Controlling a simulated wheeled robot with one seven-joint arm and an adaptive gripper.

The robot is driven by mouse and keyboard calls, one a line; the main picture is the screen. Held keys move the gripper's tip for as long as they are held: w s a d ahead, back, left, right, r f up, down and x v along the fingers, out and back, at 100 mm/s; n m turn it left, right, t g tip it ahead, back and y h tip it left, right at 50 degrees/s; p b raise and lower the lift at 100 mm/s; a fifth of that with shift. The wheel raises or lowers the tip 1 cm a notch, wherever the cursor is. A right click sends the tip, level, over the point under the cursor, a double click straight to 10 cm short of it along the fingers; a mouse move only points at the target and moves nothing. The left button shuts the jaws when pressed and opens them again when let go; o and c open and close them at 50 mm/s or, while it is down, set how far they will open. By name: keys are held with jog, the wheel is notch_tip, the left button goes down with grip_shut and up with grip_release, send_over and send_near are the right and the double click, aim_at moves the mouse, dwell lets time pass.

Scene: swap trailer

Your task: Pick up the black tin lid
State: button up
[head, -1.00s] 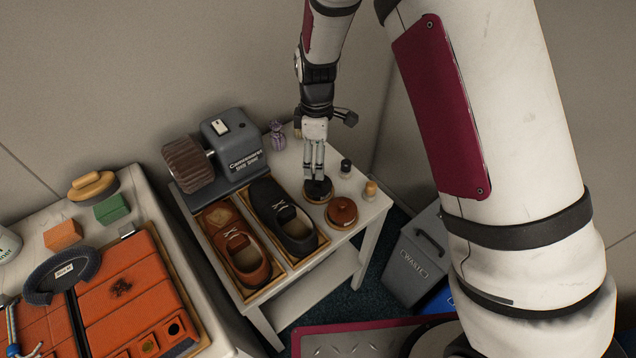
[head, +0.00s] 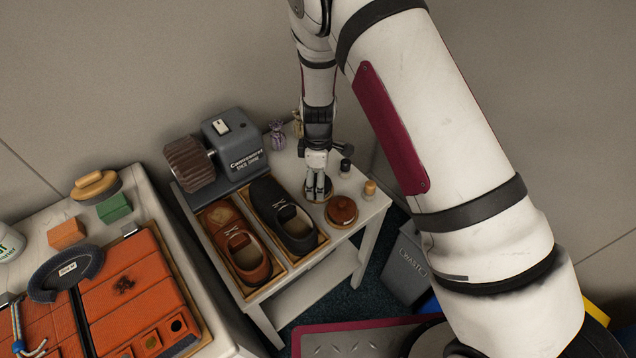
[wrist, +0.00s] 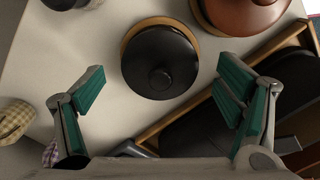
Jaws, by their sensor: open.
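The black tin lid (wrist: 160,62) is round with a small knob and sits on a tan-edged tin on the white table. In the wrist view it lies ahead of and between the fingers of my gripper (wrist: 162,100). In the head view my gripper (head: 318,192) points down at the tin and largely hides the lid. The fingers, with green pads, are spread wide apart, and nothing is held between them.
A brown-lidded tin (head: 341,211) stands close beside the black one. A tray with a black shoe (head: 297,238) and a brown shoe (head: 250,262) lies to the left.

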jog(key=c, duration=1.1)
